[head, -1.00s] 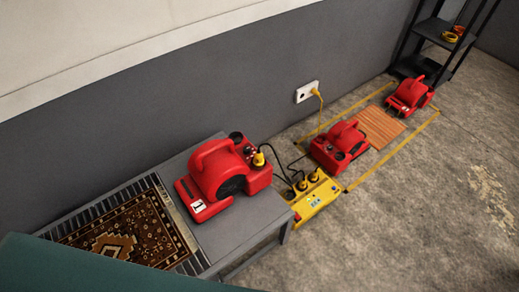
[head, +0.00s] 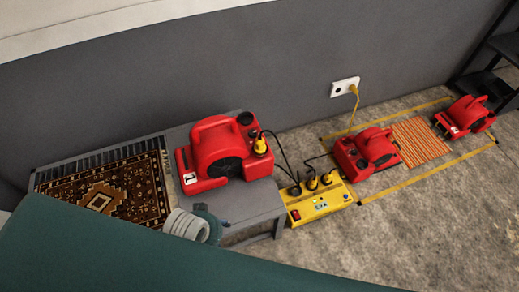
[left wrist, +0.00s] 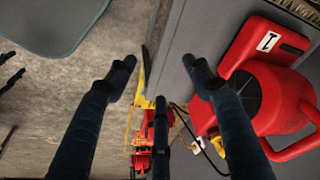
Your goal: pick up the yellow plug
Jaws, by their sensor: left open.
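A yellow plug (head: 260,144) stands upright in the right end of the red blower (head: 217,149) on the grey table, with a black cable from it. In the left wrist view a yellow piece at the blower (left wrist: 218,146) is partly hidden behind a finger. My left gripper (head: 211,222) is at the table's front edge, in front of the blower and apart from the plug. Its dark fingers are spread and empty in the left wrist view (left wrist: 158,78). Dark finger-like shapes at that view's left edge may be my right gripper (left wrist: 10,68); their state is unclear.
A patterned rug (head: 110,193) lies on the table (head: 250,201). A yellow power box (head: 318,204) with more yellow plugs stands on the floor to the right. Two more red blowers (head: 366,152) and a wall socket (head: 344,87) are beyond. Floor at right front is clear.

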